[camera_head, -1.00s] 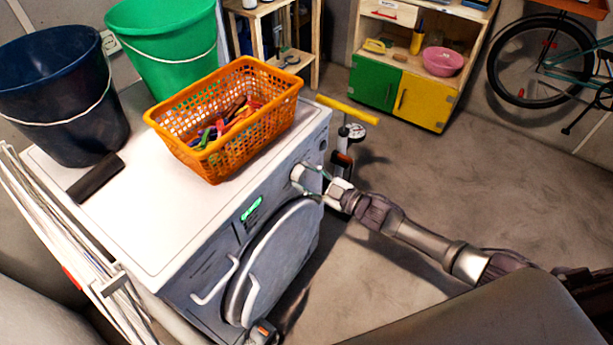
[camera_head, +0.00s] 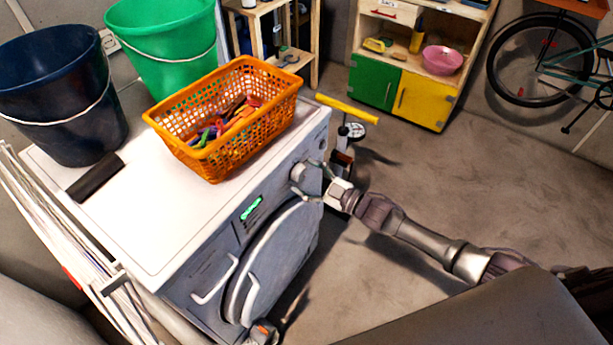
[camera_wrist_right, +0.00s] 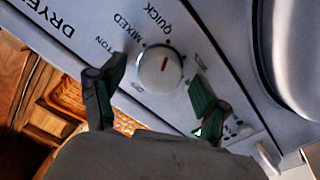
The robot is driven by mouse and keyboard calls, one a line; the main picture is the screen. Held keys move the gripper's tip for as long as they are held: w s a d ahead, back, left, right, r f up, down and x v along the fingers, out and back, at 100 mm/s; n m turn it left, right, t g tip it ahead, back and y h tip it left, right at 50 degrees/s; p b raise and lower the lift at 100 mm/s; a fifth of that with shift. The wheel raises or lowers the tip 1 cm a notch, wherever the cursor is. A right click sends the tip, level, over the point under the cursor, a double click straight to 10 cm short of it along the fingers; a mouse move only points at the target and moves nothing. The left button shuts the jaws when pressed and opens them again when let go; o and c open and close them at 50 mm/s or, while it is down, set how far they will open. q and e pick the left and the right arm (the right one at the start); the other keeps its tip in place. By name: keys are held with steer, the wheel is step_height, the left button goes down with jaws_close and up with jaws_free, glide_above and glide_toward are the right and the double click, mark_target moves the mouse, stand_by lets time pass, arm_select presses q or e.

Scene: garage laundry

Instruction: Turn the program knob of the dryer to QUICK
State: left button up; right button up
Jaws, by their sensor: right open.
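The dryer (camera_head: 225,270) is a white-topped machine with a grey front. Its round white program knob (camera_head: 298,173) sits at the right end of the front panel. In the right wrist view the knob (camera_wrist_right: 160,70) shows a red mark pointing up, toward the end of the QUICK label (camera_wrist_right: 158,20). The MIXED label lies to the left of QUICK. My right gripper (camera_head: 317,182) is open and empty in front of the knob. In the wrist view its two fingers (camera_wrist_right: 155,80) stand on either side of the knob, apart from it.
An orange basket (camera_head: 180,153) with coloured pegs, a dark blue bucket (camera_head: 60,100) and a green bucket (camera_head: 165,45) stand on or behind the dryer top. A yellow-handled pump (camera_head: 348,110) stands beside the dryer. The floor (camera_head: 440,180) to the right is mostly clear.

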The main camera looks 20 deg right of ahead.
steer(key=v, duration=1.2)
steer(key=shift+w, duration=0.1)
steer(key=s+d+f+m+g+h, duration=0.1)
steer(key=s+d+f+m+h, duration=0.2)
steer(key=f, duration=0.6)
steer(key=s+d+f+m+g+h+p, duration=0.1)
steer(key=s+f+m+g+h, duration=0.2)
steer(key=f, duration=0.6)
steer(key=s+d+f+m+h, duration=0.25)
steer(key=s+f, duration=0.25)
steer(key=f, duration=0.3)
steer(key=s+a+f+m+g, duration=0.1)
steer(key=s+a+f+g, duration=0.1)
steer(key=s, duration=0.8)
steer(key=s+a+f+g+h, duration=0.1)
steer(key=s+a+f+g, duration=0.2)
steer(key=s+f, duration=0.4)
steer(key=s+a+f+m+g+h+p, duration=0.1)
steer(key=s+a+f+g, duration=0.2)
steer(key=s, duration=1)
step_height(320, 180, down, 3)
steer(key=shift+r+m+g, duration=0.25)
steer(key=shift+m+g, duration=0.1)
steer(key=shift+g, duration=0.25)
steer(key=shift+h, duration=0.25)
